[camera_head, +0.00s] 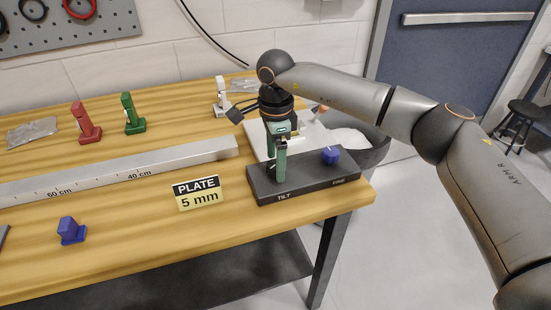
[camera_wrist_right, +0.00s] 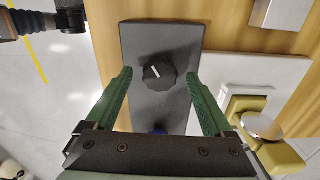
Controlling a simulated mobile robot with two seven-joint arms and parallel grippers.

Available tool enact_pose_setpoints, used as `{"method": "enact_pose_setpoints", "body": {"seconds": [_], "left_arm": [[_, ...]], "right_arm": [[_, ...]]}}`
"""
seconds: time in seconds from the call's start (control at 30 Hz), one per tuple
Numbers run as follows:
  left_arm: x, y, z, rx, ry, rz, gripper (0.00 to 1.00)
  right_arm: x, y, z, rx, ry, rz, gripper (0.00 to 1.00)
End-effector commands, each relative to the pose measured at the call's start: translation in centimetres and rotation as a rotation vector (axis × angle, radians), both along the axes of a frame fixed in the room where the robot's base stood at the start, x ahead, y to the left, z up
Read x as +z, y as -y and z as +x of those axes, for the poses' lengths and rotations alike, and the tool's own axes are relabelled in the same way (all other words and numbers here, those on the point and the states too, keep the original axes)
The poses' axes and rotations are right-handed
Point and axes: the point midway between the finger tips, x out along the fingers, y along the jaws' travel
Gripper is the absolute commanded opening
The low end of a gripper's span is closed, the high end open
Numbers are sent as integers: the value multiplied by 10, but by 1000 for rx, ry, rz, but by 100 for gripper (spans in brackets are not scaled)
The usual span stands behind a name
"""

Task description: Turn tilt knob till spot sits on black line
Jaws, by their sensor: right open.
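The tilt knob (camera_wrist_right: 159,73) is dark and lobed with a white pointer mark, on a black control box (camera_wrist_right: 140,32). In the head view the box (camera_head: 340,180) carries the words TILT and FINE; my gripper hides the tilt knob there. My right gripper (camera_wrist_right: 159,76) is open, its green fingers on either side of the tilt knob with gaps visible. In the head view my right gripper (camera_head: 278,166) points down over the TILT end. A blue knob (camera_head: 330,156) is at the FINE end. I see no light spot or black line. My left gripper is not in view.
A sign reading PLATE 5 mm (camera_head: 198,193) stands left of the box. A long metal ruler bar (camera_head: 110,176) lies on the wooden table. Red (camera_head: 87,124), green (camera_head: 132,114) and blue (camera_head: 70,231) mounts stand further left. A yellowish mount (camera_wrist_right: 247,108) sits beside the box.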

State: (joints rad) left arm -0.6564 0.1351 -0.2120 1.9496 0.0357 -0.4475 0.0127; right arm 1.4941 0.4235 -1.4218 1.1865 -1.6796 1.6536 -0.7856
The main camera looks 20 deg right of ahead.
Motion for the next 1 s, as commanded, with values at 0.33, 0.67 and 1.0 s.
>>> {"method": "enact_pose_setpoints", "body": {"seconds": [0.33,0.67,1.0], "left_arm": [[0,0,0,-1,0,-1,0],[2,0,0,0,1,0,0],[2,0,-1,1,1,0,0]], "right_arm": [[66,0,1,-1,6,2,86],[117,0,0,0,3,2,86],[123,0,0,0,1,1,86]]}}
